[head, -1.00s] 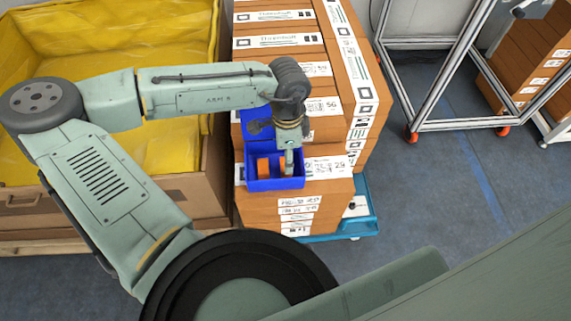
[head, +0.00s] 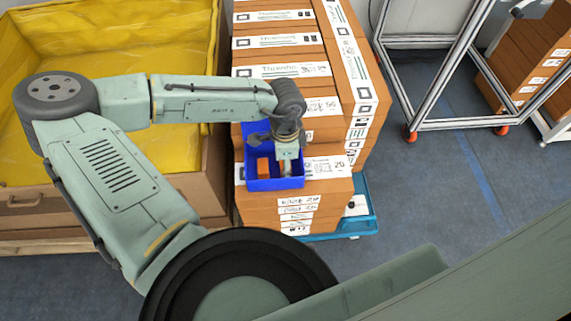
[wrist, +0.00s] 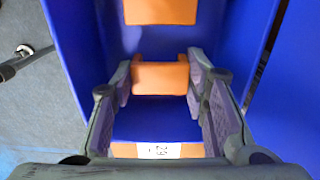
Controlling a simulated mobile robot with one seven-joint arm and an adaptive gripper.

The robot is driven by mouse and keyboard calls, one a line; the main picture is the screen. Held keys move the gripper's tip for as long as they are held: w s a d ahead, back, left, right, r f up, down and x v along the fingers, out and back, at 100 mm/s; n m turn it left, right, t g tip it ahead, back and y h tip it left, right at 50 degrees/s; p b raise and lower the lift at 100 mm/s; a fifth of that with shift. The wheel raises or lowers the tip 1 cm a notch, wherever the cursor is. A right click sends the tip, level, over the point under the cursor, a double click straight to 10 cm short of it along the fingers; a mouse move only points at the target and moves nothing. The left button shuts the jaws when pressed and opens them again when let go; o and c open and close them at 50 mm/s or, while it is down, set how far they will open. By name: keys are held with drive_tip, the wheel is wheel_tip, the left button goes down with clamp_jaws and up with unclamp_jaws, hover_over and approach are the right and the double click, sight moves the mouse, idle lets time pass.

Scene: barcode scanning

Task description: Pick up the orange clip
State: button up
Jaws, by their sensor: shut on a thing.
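An orange clip (wrist: 160,78) lies between the two fingers of my gripper (wrist: 160,82) in the wrist view, with one finger on each side. My gripper is shut on it, inside the blue bin (wrist: 75,45). A second orange clip (wrist: 160,11) sits apart from it at the top of the wrist view. In the head view my gripper (head: 287,166) reaches down into the blue bin (head: 275,184). One orange clip (head: 263,167) shows in the bin to the left of my gripper. The held clip is mostly hidden there.
The blue bin stands on stacked cardboard boxes (head: 300,205) on a blue cart (head: 362,222). A large carton with yellow lining (head: 110,40) stands at left. A metal frame cart (head: 440,95) stands at right. The floor (head: 440,190) between is clear.

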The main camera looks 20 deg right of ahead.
drive_tip(key=shift+r, duration=0.1)
wheel_tip(320, 180, up, 10)
idle(0.6)
idle(0.9)
